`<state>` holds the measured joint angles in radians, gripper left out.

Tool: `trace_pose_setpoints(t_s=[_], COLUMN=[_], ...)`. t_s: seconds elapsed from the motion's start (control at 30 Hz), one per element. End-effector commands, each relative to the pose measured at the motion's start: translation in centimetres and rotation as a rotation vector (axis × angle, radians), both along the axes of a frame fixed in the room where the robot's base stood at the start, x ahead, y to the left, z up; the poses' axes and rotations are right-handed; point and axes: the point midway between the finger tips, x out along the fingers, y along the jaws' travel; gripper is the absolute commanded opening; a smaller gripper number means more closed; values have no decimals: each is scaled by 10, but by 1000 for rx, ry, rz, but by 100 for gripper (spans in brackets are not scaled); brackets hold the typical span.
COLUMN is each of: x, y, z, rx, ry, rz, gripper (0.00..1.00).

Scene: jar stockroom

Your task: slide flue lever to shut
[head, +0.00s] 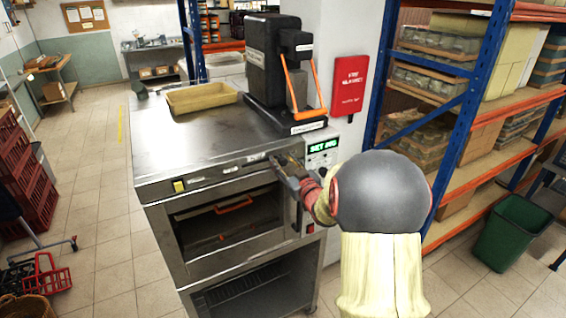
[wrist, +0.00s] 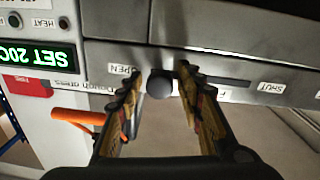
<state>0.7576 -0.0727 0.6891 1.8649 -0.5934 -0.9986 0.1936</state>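The flue lever shows in the wrist view as a dark round knob (wrist: 159,85) at the OPEN end of a slot. The OPEN label (wrist: 120,69) is beside it on the left, and the slot (wrist: 228,81) runs right toward the SHUT label (wrist: 265,87). My gripper (wrist: 160,77) is open, with one finger on each side of the knob and small gaps showing. In the head view my gripper (head: 279,164) is at the right part of the steel oven's (head: 160,150) front strip. The knob cannot be made out there.
A green display (head: 323,146) is right of my gripper. A beige tray (head: 202,98) and a black machine (head: 272,70) stand on the oven top. Blue-orange shelving (head: 470,130) and a green bin (head: 512,232) are right.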

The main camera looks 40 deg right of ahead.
Motion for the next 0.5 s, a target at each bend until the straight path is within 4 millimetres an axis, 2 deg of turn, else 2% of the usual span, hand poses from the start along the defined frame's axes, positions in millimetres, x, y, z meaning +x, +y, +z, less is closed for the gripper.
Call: trace_pose_setpoints(t_s=[0.5], x=[0], y=[0], z=[0], rx=[0], ry=[0], rz=[0], gripper=[6])
